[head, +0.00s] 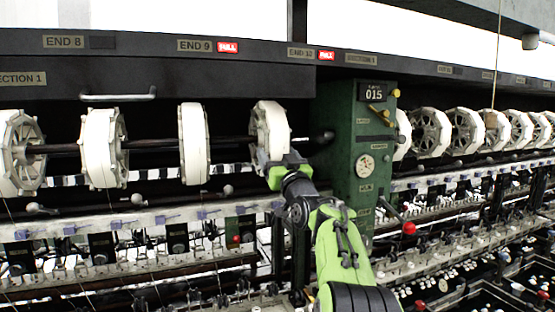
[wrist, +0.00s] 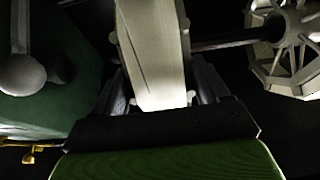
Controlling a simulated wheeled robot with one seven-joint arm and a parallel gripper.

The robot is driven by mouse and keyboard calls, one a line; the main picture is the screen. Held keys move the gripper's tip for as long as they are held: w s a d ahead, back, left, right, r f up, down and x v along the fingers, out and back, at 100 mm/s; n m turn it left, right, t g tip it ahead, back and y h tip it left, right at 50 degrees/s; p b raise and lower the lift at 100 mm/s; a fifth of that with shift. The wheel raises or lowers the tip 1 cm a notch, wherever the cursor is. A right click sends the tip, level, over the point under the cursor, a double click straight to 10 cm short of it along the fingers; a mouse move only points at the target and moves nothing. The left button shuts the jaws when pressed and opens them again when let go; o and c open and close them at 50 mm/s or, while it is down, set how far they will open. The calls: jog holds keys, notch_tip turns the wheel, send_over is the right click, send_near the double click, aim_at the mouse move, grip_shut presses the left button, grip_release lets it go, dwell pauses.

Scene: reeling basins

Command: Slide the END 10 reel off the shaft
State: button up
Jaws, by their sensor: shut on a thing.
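The END 10 reel (head: 270,128) is white and many-sided, and is the rightmost in the left row, below the END 10 label (head: 301,52) with its lit red FULL sign. My gripper (head: 280,165) is shut on the reel's lower rim from the front. In the wrist view the reel's pale rim (wrist: 153,55) sits between the two dark fingers of my gripper (wrist: 160,90). The dark shaft (head: 150,143) runs through the row and meets the reel's left side. It also shows in the wrist view (wrist: 222,38).
The green gear housing (head: 350,150) stands right of the reel, with a dark rounded knob (head: 323,137) in the narrow gap. The END 9 reel (head: 194,143) is to the left. A rail (head: 140,220) with thread guides runs below, and a dark beam (head: 150,65) above.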

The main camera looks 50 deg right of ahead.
jog(key=shift+r, duration=0.15)
jog(key=s+d, duration=0.6)
jog(key=d, duration=0.5)
jog(key=shift+s, duration=0.35)
jog(key=b+v, duration=2.5)
jog(key=v, duration=0.7)
jog(key=shift+s+f+b, duration=0.25)
jog(key=shift+f+b, duration=0.05)
jog(key=shift+b, duration=0.1)
